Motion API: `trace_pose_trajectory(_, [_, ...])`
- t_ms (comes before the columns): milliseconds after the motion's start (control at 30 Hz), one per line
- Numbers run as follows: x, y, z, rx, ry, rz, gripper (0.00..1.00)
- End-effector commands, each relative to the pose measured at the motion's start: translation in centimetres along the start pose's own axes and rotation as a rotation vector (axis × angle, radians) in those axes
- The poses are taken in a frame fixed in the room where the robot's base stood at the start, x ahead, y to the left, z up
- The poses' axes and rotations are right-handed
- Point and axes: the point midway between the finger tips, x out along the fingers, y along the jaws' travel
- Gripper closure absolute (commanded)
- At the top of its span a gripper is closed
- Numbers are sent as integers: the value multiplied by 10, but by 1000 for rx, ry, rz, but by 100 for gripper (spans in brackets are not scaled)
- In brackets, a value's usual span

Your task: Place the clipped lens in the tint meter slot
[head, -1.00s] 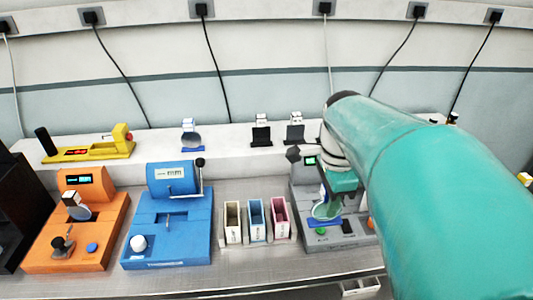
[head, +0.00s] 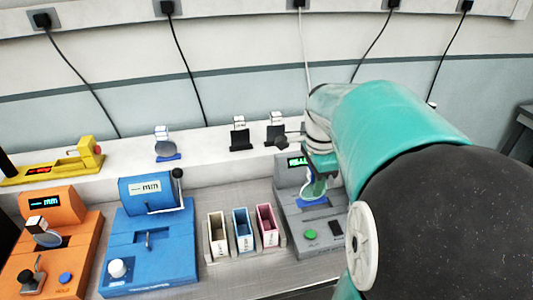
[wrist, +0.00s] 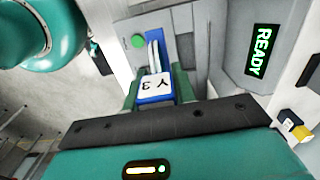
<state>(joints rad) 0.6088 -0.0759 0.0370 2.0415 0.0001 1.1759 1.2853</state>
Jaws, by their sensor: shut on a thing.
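My gripper (head: 318,172) is shut on the white clip (wrist: 155,87) of a lens. The clip is labelled "Y3" and sits between the two teal fingers in the wrist view. The pale bluish lens (head: 313,190) hangs below the gripper, in front of the grey machine's display.
Three small bins, white (head: 217,236), blue (head: 242,230) and pink (head: 266,226), stand left of the grey machine. A blue machine (head: 150,240) and an orange machine (head: 50,250) are further left. Other clipped lenses and a yellow device (head: 55,165) are on the back shelf.

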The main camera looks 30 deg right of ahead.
Motion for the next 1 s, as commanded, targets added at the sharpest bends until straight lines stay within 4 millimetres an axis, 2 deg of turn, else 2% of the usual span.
trace_pose_trajectory(100, [15,-19,-17,3,-1,4,100])
trace_pose_trajectory(300, [50,-42,-34,0,-2,3,100])
trace_pose_trajectory(400, [60,-49,-39,0,-2,2,100])
trace_pose_trajectory(567, [69,-56,-44,1,-1,0,100])
trace_pose_trajectory(800, [99,-57,-44,-2,-1,1,100])
trace_pose_trajectory(1000, [99,-57,-44,-1,0,-1,100])
